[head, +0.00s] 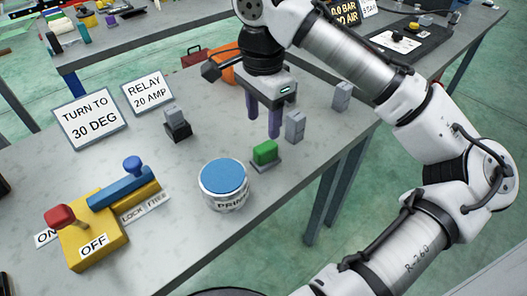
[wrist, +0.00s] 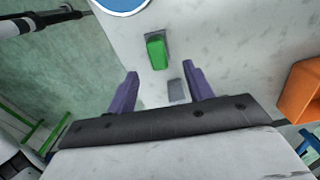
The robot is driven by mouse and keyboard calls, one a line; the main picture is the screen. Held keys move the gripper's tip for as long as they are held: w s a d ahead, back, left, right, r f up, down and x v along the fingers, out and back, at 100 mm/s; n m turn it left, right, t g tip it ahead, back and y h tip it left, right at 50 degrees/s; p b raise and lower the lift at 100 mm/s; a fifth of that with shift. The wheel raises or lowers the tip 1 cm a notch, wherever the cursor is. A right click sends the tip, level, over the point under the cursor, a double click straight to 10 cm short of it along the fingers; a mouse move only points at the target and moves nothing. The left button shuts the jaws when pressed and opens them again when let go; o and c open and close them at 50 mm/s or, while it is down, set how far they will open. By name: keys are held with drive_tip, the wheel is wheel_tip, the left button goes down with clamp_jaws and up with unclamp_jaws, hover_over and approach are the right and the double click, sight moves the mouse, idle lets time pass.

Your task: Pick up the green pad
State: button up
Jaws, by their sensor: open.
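The green pad (head: 265,151) is a small green block on a grey base, near the front edge of the grey table. It also shows in the wrist view (wrist: 157,51), upper middle, beyond the fingertips. My gripper (head: 262,128) has two purple fingers pointing down, open and empty. In the head view it is above and just behind the pad, apart from it. In the wrist view the fingertips (wrist: 158,69) stand on either side, short of the pad, with a grey block between them.
A grey block (head: 295,127) stands close right of the pad, another (head: 342,96) farther right. A round tin with a blue lid (head: 224,178) stands left of the pad. A black-based relay (head: 177,127), signs and a yellow switch unit (head: 95,240) lie left. An orange object (head: 223,66) is behind.

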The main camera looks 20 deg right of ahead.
sight(266, 146)
wheel_tip(266, 146, down, 4)
drive_tip(key=f, duration=0.4)
drive_tip(key=shift+s+d+f+p, duration=0.15)
drive_tip(key=shift+s+d+p, duration=0.05)
drive_tip(key=shift+s+p, duration=0.1)
drive_tip(key=shift+w+f, duration=0.1)
drive_tip(key=shift+f, duration=0.3)
drive_tip(key=shift+c, duration=0.2)
drive_tip(key=c, duration=0.9)
